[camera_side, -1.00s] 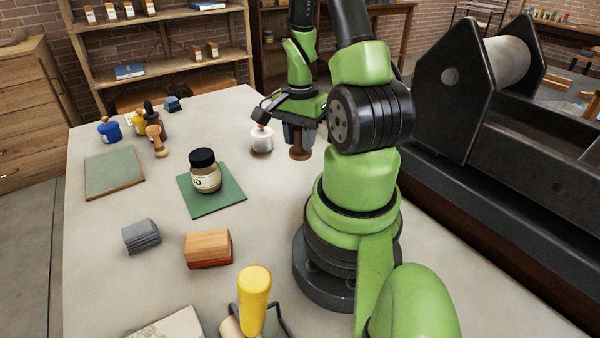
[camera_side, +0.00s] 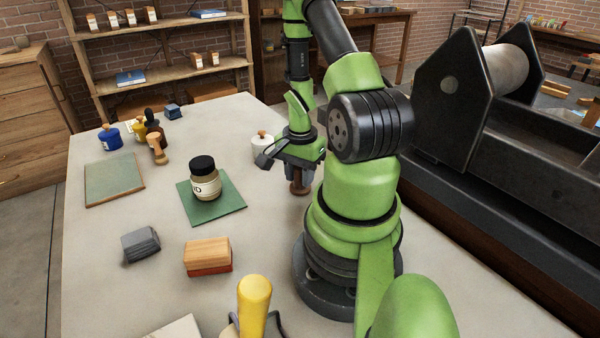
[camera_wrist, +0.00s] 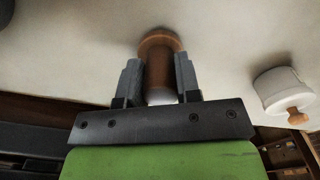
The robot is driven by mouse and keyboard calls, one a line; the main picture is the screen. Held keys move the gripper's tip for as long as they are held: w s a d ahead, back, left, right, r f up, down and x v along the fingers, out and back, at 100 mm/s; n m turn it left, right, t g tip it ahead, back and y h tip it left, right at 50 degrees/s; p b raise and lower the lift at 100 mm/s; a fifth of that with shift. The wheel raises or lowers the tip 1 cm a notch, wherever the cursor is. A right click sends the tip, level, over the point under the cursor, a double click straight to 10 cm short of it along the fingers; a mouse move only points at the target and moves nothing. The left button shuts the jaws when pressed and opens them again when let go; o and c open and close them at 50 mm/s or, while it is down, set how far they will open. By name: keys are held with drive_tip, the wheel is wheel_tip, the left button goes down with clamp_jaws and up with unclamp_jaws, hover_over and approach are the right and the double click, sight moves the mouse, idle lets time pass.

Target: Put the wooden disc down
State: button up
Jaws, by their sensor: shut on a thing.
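The wooden disc (camera_side: 299,190) is brown and has a stem above it. My gripper (camera_side: 298,175) is shut on the stem, and the disc hangs below the fingers, close over the pale tabletop. I cannot tell whether it touches the table. In the wrist view the disc (camera_wrist: 160,39) shows beyond the fingers of my gripper (camera_wrist: 158,80), with its brown stem between them and a pale end close to the palm. In the side view the fingers hide most of the stem.
A white pot with a wooden knob (camera_side: 262,147) stands just left of my gripper; it also shows in the wrist view (camera_wrist: 281,88). A jar with a black lid (camera_side: 204,184) stands on a green mat (camera_side: 229,203). A wooden block (camera_side: 207,252) and grey block (camera_side: 141,243) lie nearer.

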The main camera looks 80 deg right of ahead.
drive_tip(key=o, duration=1)
wheel_tip(320, 180, up, 12)
drive_tip(key=w+a+r+n+t+h, duration=0.1)
drive_tip(key=w+a+r+n+t, duration=0.2)
drive_tip(key=w+a+r+n, duration=0.45)
drive_tip(key=s+a+r+n+t+y, duration=0.1)
drive_tip(key=a+r+n, duration=0.2)
drive_tip(key=a, duration=0.2)
drive_tip(key=s+a+r+n+t+y, duration=0.1)
drive_tip(key=s+a+r+n, duration=0.1)
drive_tip(key=a+r+n, duration=0.1)
drive_tip(key=s+a+r+n+t+y, duration=0.1)
drive_tip(key=s+a+r+n+t, duration=0.1)
drive_tip(key=a, duration=0.4)
drive_tip(key=shift+a+r+n, duration=0.35)
drive_tip(key=shift+r+n, duration=0.25)
drive_tip(key=shift+n, duration=0.45)
